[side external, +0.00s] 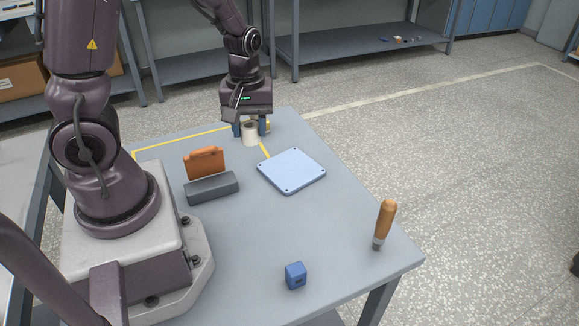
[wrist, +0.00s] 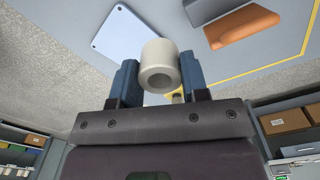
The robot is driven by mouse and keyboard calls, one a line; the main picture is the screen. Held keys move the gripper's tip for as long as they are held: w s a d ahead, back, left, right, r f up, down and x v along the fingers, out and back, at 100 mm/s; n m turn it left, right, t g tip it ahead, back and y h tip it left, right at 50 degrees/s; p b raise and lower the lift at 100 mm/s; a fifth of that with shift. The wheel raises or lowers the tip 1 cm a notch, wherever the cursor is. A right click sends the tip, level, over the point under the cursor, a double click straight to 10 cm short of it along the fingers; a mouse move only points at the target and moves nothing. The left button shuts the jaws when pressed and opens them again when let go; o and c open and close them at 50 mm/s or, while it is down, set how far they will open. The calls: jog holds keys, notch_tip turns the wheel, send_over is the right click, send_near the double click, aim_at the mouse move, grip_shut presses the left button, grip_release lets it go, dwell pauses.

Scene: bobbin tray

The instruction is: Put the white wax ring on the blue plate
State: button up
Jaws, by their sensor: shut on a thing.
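The white wax ring (side external: 251,133) is a short, thick, cream-white tube with a round hole. My gripper (side external: 250,128) is shut on it, with one blue finger on each side. In the wrist view the ring (wrist: 159,67) sits between the two fingers of the gripper (wrist: 160,80), its open end facing the camera. The blue plate (side external: 291,171) is a flat light-blue square with dark dots at its corners, lying on the table. The ring is apart from it, behind and to its left in the side view. The plate (wrist: 128,38) also shows beyond the ring in the wrist view.
An orange block (side external: 204,162) stands by a dark grey block (side external: 211,187) left of the plate. A blue cube (side external: 296,275) and a wooden-handled tool (side external: 384,224) are at the near side. A yellow thing (side external: 267,127) is partly hidden behind the gripper. The table's middle is clear.

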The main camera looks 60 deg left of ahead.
jog(key=s+d, duration=0.2)
send_over(291, 168)
notch_tip(291, 168, down, 10)
jog(key=shift+f, duration=1.7)
jog(key=shift+f, duration=0.15)
jog(key=o, duration=0.9)
